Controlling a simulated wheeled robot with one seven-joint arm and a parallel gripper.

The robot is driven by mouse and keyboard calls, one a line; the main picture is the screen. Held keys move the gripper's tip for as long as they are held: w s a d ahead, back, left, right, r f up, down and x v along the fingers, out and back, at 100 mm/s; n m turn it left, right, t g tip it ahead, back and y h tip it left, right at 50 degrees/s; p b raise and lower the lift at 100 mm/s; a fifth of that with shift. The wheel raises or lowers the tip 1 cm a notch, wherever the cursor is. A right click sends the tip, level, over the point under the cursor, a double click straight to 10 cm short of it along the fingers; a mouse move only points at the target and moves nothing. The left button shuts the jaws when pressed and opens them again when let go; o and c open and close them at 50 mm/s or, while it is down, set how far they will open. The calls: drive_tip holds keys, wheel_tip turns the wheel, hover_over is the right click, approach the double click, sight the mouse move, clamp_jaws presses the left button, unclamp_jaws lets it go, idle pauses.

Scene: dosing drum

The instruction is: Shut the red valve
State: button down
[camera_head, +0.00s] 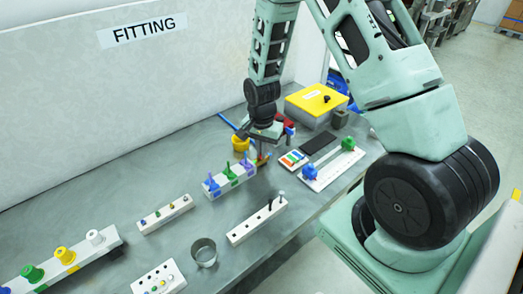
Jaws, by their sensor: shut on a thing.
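My gripper (260,153) points down at the back of the grey bench, between the yellow cup and the yellow box.
A yellow box (316,100) stands behind right. A white board with a blue valve (309,172) and a green valve (348,143) lies to the right. A yellow cup (240,143) and a block with coloured pegs (229,181) stand close left. A metal cup (203,252) stands in front.

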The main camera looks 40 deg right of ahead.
drive_tip(key=shift+n, duration=1.6)
drive_tip(key=c, duration=1.6)
unclamp_jaws()
drive_tip(key=shift+r, duration=0.15)
wheel_tip(320, 180, up, 17)
drive_tip(key=b, duration=0.2)
drive_tip(key=shift+r, duration=0.1)
